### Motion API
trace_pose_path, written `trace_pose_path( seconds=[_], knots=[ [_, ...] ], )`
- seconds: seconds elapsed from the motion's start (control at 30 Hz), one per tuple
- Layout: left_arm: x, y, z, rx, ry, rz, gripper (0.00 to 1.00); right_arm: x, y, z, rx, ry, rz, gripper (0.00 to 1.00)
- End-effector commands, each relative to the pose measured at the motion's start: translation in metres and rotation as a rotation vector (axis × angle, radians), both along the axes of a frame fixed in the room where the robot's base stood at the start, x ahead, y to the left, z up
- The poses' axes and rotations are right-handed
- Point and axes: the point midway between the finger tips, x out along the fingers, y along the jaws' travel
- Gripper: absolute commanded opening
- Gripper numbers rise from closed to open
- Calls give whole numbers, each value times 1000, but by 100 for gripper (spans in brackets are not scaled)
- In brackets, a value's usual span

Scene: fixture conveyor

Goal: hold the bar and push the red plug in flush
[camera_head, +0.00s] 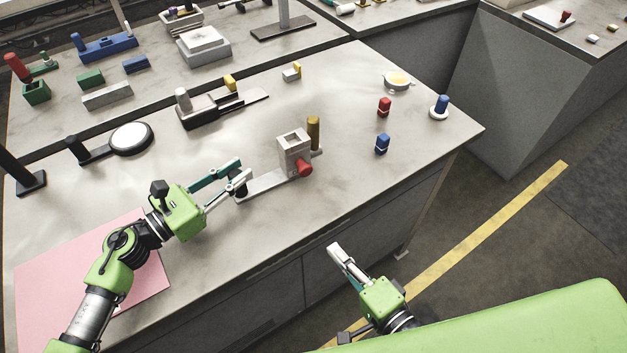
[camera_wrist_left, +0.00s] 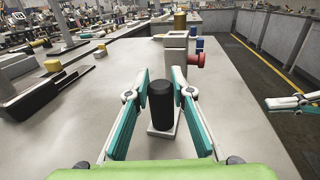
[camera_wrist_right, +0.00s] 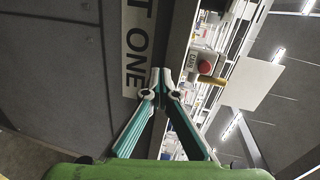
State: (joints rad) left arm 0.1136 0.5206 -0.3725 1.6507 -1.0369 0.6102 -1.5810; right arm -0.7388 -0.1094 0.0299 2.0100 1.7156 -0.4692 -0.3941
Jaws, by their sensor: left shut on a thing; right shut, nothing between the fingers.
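A light grey bar (camera_head: 268,184) lies along the table, with a black upright post (camera_wrist_left: 161,104) at its near end and a grey block (camera_head: 293,146) with a square top opening at its far end. The red plug (camera_head: 305,169) sticks out of the block's front side; it also shows in the left wrist view (camera_wrist_left: 197,60) and the right wrist view (camera_wrist_right: 205,67). My left gripper (camera_head: 242,176) is shut on the black post. My right gripper (camera_head: 333,248) is shut and empty, out in front of the table edge, apart from the plug.
A brass-coloured cylinder (camera_head: 313,132) stands beside the block. Blue (camera_head: 382,143) and red (camera_head: 384,107) small pieces stand to its right. A pink mat (camera_head: 60,265) lies at the left front. The table front edge lies between my right gripper and the block.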

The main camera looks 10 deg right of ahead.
Motion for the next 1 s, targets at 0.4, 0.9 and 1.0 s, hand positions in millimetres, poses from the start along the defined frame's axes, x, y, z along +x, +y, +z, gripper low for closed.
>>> trace_pose_path(
  seconds=[0.4, 0.9, 1.0],
  knots=[
    [-1, 0, -2, 3, 3, 0, 0, 18, -14, 87, 133, -146, -56, 0],
    [-1, 0, -2, 3, 3, -1, 0, 107, 17, 87, 131, -146, -59, 0],
    [-1, 0, -3, 3, 3, 0, 0, 118, 21, 86, 133, -144, -60, 0]
  ],
)
